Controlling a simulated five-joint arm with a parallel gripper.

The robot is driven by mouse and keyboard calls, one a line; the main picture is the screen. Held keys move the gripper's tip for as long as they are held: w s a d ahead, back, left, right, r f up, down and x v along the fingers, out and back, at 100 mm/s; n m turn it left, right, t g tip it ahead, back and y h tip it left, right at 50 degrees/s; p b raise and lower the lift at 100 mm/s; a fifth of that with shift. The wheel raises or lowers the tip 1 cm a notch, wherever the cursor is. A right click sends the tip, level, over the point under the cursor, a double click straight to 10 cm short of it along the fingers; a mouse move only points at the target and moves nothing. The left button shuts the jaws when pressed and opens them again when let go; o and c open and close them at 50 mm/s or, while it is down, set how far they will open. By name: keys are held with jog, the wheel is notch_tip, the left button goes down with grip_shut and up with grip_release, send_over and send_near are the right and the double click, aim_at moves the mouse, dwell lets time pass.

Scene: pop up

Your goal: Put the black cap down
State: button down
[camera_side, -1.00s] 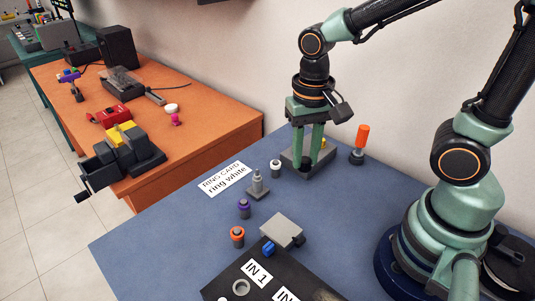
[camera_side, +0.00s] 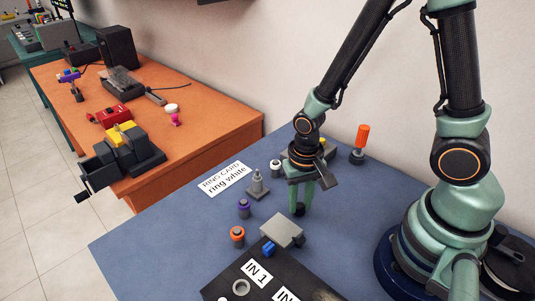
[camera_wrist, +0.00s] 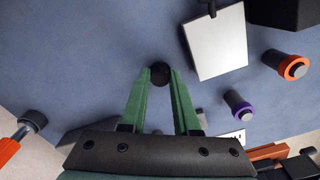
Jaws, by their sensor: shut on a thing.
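My gripper (camera_side: 300,207) points down over the blue table, with its two green fingers shut on the small black cap (camera_side: 299,209). The cap also shows in the wrist view (camera_wrist: 160,74), round and dark between the fingertips. In the side view it is at or just above the table top; I cannot tell whether it touches. It is to the right of the grey post on its square base (camera_side: 258,186) and behind the grey block (camera_side: 282,231).
A purple-ringed piece (camera_side: 244,208), an orange-ringed piece (camera_side: 237,236) and a white-ringed piece (camera_side: 275,168) stand on the table (camera_side: 190,233). The ring card (camera_side: 224,179) lies at the back left. An orange-handled tool (camera_side: 361,143) stands behind. Clear table lies right of my gripper.

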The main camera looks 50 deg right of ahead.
jog(key=shift+f, duration=0.35)
jog(key=shift+f, duration=0.15)
jog(key=c, duration=0.6)
grip_release()
jog(key=shift+c, duration=0.2)
notch_tip(320, 180, up, 12)
notch_tip(320, 180, up, 11)
jog(key=n+t, duration=0.5)
send_over(299, 206)
jog(key=w+d, duration=0.2)
jog(key=d, duration=0.3)
jog(key=shift+s+d+r+n+t, duration=0.1)
jog(key=shift+s+r+n+t, duration=0.2)
jog(key=shift+r, duration=0.4)
